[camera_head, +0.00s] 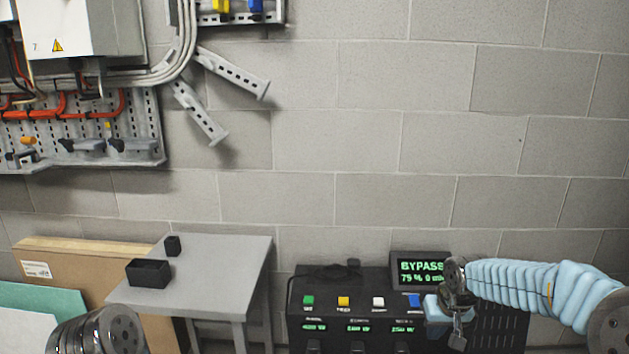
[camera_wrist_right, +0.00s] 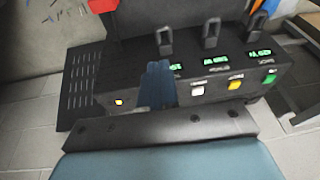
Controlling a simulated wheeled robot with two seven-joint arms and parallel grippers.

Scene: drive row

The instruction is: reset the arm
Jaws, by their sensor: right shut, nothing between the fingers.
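My right arm, in a light blue sleeve, comes in from the right in the head view. Its gripper (camera_head: 437,310) is over the right part of a black console (camera_head: 330,285), close to a blue button (camera_head: 414,300). In the right wrist view the blue fingers (camera_wrist_right: 157,85) are together and empty, pointing at the console (camera_wrist_right: 110,80). They hide the area beside the white button (camera_wrist_right: 198,89), so I cannot tell whether they touch the blue button. A metal joint of my left arm shows at the lower left of the head view, but no left gripper shows.
The console has green (camera_head: 308,300), yellow (camera_head: 343,301) and white buttons, and a display (camera_head: 420,270) reading BYPASS. Black handles (camera_wrist_right: 211,33) stand along its front. A grey table (camera_head: 215,270) with a small black box (camera_head: 148,273) stands left.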

